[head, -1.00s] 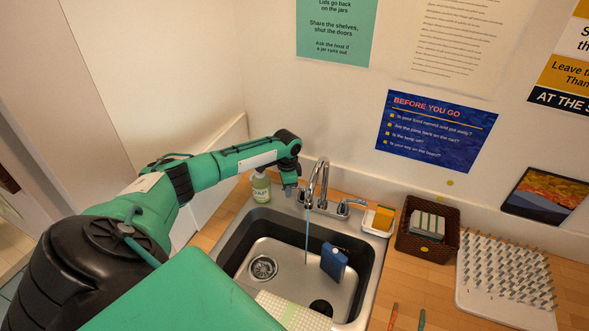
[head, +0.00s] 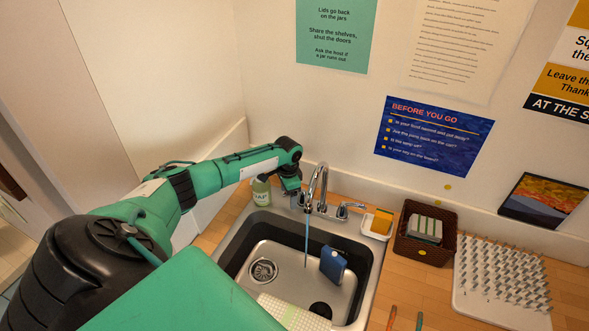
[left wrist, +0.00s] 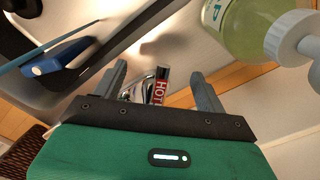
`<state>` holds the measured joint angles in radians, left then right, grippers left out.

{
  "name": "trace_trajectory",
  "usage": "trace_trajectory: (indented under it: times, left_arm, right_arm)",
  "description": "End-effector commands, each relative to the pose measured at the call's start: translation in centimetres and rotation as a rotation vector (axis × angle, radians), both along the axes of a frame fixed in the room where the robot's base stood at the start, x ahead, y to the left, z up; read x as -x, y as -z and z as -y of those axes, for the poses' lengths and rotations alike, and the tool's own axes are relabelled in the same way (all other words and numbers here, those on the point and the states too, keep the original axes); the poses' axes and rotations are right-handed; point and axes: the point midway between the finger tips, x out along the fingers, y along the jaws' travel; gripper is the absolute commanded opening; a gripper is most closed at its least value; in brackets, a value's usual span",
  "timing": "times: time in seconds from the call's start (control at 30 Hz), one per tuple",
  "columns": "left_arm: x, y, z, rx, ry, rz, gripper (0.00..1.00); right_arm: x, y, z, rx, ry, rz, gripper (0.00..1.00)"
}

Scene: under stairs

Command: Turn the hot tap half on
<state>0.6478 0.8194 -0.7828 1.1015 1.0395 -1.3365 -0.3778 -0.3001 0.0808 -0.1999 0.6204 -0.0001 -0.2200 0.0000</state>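My left gripper (head: 292,190) reaches down behind the sink's back left corner, left of the chrome spout (head: 319,178). In the left wrist view the same gripper (left wrist: 162,85) has its fingers apart, one on each side of the hot tap handle (left wrist: 160,88), which carries a red HOT label. I cannot tell whether a finger touches it. In the head view the gripper hides this handle. The other tap handle (head: 346,210) is right of the spout. My right gripper is not in view.
A soap bottle (head: 261,191) stands close left of the gripper and shows large in the left wrist view (left wrist: 250,28). A blue block-like item (head: 333,263) is in the sink. A sponge dish (head: 377,225), a basket (head: 408,246) and a pegged rack (head: 490,290) are right.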

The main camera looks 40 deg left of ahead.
Motion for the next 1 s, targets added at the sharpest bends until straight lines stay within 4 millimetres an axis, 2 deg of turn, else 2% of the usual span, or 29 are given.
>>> trace_trajectory:
  times: [0.27,0.8,1.0]
  left_arm:
    - [0.0,-0.2,0.0,0.000,0.000,-0.001,0.73]
    - [0.0,-6.2,-0.1,0.000,0.000,0.001,0.73]
    - [0.0,-7.0,0.0,0.000,0.001,-0.001,0.73]
  right_arm:
    - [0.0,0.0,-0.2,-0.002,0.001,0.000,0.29]
    - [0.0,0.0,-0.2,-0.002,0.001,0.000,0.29]
    - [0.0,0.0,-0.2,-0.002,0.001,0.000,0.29]
